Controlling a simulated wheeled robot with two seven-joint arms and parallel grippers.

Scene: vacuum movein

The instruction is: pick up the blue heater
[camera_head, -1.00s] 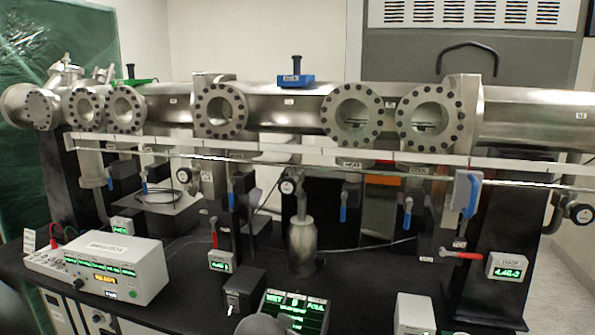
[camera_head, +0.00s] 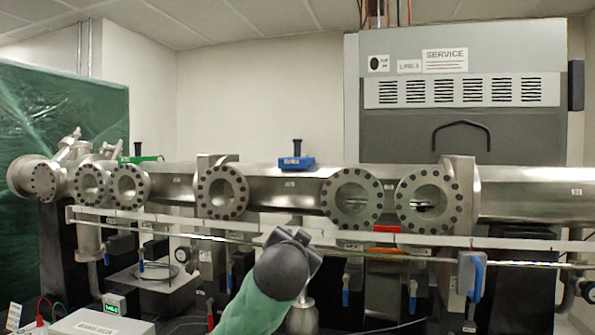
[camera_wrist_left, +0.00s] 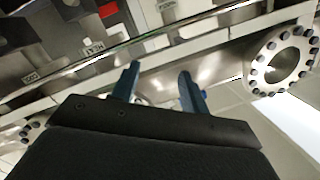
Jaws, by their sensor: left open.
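The blue heater (camera_head: 296,162) is a blue block with a dark upright post. It sits on top of the long steel tube (camera_head: 280,187), near the middle of the head view. My left arm, with a green sleeve and dark rounded wrist, rises from the bottom centre. Its end is in front of the tube, below the heater in the picture; its fingers are not clear there. In the left wrist view my left gripper (camera_wrist_left: 160,82) is open and empty, its two fingers apart before the rail and tube. My right gripper is not in view.
A green block (camera_head: 138,158) with a dark post sits on the tube farther left. Round bolted flanges (camera_head: 352,200) face forward along the tube. A white rail (camera_head: 330,232) runs below it, with blue-handled parts underneath. A grey cabinet (camera_head: 500,130) stands behind.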

